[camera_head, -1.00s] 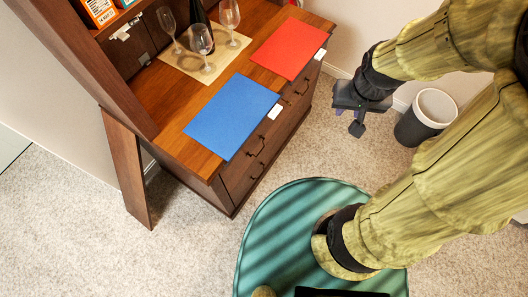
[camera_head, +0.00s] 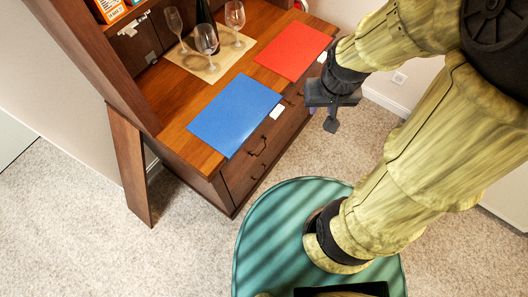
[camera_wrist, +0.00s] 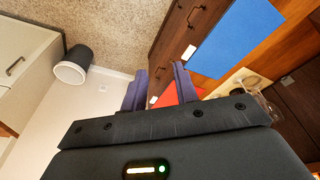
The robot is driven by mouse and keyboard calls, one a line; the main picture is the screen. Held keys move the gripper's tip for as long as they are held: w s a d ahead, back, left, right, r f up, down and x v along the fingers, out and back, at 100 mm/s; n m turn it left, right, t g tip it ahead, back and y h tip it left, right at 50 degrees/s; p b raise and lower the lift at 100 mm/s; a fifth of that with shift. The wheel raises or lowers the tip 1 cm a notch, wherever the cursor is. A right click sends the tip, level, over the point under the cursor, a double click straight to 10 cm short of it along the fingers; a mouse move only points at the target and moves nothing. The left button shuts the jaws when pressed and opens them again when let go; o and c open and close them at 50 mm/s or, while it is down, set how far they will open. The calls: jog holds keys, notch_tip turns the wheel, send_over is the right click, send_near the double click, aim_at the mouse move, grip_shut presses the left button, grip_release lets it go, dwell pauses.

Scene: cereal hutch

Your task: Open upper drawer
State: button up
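The wooden hutch (camera_head: 213,189) has dark drawer fronts below its counter, all seeming closed. An upper drawer (camera_head: 246,158) has a dark handle (camera_head: 257,147), with another handle (camera_head: 258,171) below it. More handles farther right are partly hidden by my arm. My gripper (camera_head: 332,122) hangs in the air near the right end of the drawer fronts, apart from them. In the wrist view my gripper (camera_wrist: 159,72) has its two fingers apart with nothing between them. Two drawer handles, one at the top (camera_wrist: 195,16) and one lower (camera_wrist: 160,72), show there beyond the fingers.
A blue mat (camera_head: 235,113) and a red mat (camera_head: 294,52) lie on the counter, each with a white tag at the front. Wine glasses (camera_head: 206,38) and a bottle stand behind. A dark bin (camera_wrist: 78,58) shows in the wrist view.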

notch_tip(320, 180, down, 27)
jog(key=m+g+y+b, duration=0.6)
jog(key=m+b, duration=1)
jog(key=m, duration=0.2)
jog(key=w+d+f+m+t+y+b, duration=0.2)
jog(key=w+f+m+t+y+b, duration=0.1)
jog(key=f+m+b, duration=0.4)
jog(key=w+d+f+m+t+y+b, duration=0.1)
jog(key=w+f+m+t+y+b, duration=0.3)
jog(key=f+m, duration=1)
jog(key=w+m+y+b, duration=0.1)
jog(key=y+b, duration=0.1)
jog(key=b, duration=0.1)
jog(key=shift+w+d+f+t+b, duration=0.15)
jog(key=shift+w+d+t+b, duration=0.1)
jog(key=shift+d+t+b, duration=0.1)
jog(key=b+x, duration=0.4)
jog(key=x, duration=1.3)
jog(key=shift+a+r, duration=0.2)
jog(key=shift+a, duration=0.05)
